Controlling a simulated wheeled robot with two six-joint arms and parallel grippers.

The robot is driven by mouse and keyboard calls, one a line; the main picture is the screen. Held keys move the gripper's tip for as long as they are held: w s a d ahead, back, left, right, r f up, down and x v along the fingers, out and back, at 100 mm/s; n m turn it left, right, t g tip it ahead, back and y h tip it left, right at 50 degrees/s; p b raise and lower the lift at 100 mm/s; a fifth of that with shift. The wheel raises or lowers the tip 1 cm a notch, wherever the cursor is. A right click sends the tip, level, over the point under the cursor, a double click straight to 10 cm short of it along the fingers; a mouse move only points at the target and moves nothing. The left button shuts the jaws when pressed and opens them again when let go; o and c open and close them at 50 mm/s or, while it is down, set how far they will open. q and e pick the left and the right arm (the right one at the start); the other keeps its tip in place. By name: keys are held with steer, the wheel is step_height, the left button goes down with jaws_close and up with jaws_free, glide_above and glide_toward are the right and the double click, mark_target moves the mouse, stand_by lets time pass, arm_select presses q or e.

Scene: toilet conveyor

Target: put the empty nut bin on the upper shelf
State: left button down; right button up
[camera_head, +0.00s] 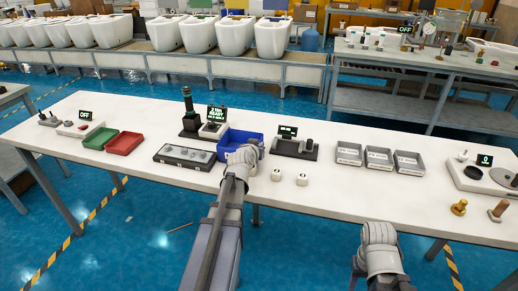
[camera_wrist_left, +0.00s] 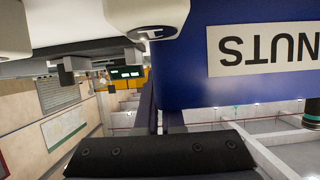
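The blue nut bin (camera_head: 228,139) stands on the white table, left of centre in the head view. What shows of its inside looks empty. Its blue wall (camera_wrist_left: 190,80) and upside-down "NUTS" label fill the upper right of the left wrist view. My left gripper (camera_head: 244,154) is at the bin's front right corner and partly hides it. In the wrist view its dark fingers (camera_wrist_left: 160,112) lie close to the bin's edge; whether they grip it is unclear. My right arm's wrist (camera_head: 380,238) is at the front edge; its fingertips are hidden. I cannot identify an upper shelf with certainty.
Two small white blocks (camera_head: 289,177) are right of my left gripper. A black tray (camera_head: 184,156), green bin (camera_head: 98,138), red bin (camera_head: 124,143) and several grey bins (camera_head: 379,157) share the table. Dark devices (camera_head: 294,147) stand close to the bin. A grey workbench (camera_head: 430,61) stands behind.

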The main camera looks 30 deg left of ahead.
arm_select(q)
steer(key=shift+f, duration=0.1)
steer(key=c, duration=1)
jaws_free()
steer(key=shift+c, duration=0.2)
